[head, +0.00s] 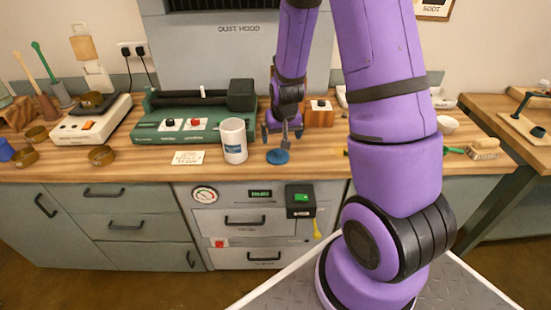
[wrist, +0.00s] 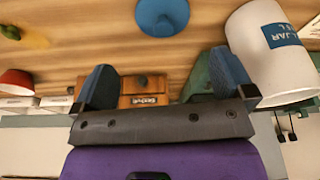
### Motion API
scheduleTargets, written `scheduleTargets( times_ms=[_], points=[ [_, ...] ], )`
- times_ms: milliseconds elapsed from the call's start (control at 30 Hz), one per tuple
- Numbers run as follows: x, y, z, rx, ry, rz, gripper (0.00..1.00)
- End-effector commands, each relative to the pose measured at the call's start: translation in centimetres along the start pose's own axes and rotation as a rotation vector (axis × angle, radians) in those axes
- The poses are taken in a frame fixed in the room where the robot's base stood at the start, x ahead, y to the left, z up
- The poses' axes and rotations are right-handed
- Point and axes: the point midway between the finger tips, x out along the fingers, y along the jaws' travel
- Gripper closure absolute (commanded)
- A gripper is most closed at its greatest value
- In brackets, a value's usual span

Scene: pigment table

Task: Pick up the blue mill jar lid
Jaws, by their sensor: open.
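The blue mill jar lid (head: 278,157) lies flat on the wooden worktop, just right of a white jar (head: 234,143) with a blue label. In the wrist view the lid (wrist: 163,15) is a round blue disc with a small knob, partly cut off by the top edge. My gripper (head: 283,132) is open and empty, near the lid and behind it in the head view. In the wrist view my gripper's blue fingers (wrist: 165,80) are spread wide with nothing between them, and the lid lies beyond them. The white jar (wrist: 265,50) is close to the right finger.
A green machine (head: 190,122) stands behind the jar. A wooden block (head: 319,113) with a dark button is behind my gripper. A paper note (head: 188,158) lies left of the jar. A brush (head: 485,149) lies at the right. The worktop left of the note has brass bowls (head: 101,155).

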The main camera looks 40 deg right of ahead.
Motion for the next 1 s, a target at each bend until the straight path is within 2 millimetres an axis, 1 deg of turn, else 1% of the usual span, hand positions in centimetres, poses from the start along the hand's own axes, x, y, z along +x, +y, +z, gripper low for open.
scheduleTargets(
  times_ms=[33, 200, 300, 567, 800, 900, 1000],
  points=[
    [0.7, 0.0, 0.1, 0.000, -0.003, 0.001, 0.00],
    [2.9, 0.0, 0.0, 0.000, -0.002, 0.000, 0.00],
    [3.8, 0.0, 0.0, 0.000, -0.002, 0.000, 0.00],
    [5.0, -0.1, 0.0, -0.001, -0.002, 0.000, 0.00],
    [7.8, -0.4, -0.4, -0.001, -0.003, 0.000, 0.00],
    [8.8, -0.4, -0.5, -0.001, -0.001, 0.000, 0.00],
    [9.4, -0.4, -0.5, -0.001, 0.000, 0.000, 0.00]
  ],
)
